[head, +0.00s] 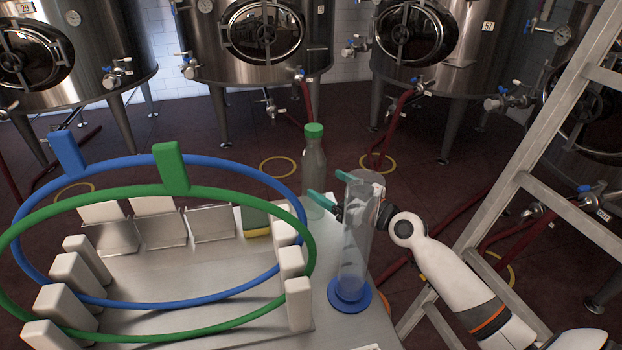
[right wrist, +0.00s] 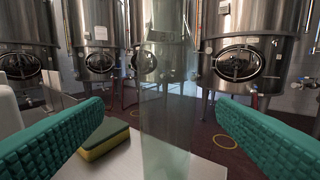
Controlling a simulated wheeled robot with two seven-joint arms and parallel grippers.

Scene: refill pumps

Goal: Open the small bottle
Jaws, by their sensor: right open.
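The small bottle (head: 314,170) is clear with a green cap (head: 314,130) and stands upright at the back edge of the table. My right gripper (head: 325,186) is open, its teal fingers just right of the bottle's lower body, partly seen through a clear cylinder. In the right wrist view, the see-through bottle (right wrist: 165,120) stands between the two spread fingers (right wrist: 160,112), with room on both sides. I cannot tell how far the fingertips reach around it. Its cap is not clear in that view. My left gripper is not in view.
The tall clear cylinder (head: 354,250) on a blue base (head: 349,295) stands close to my right arm. A yellow-green sponge (head: 255,219) lies left of the bottle. Blue (head: 150,304) and green (head: 100,201) hoops with upright handles spread over the table's left side, among white blocks (head: 299,303).

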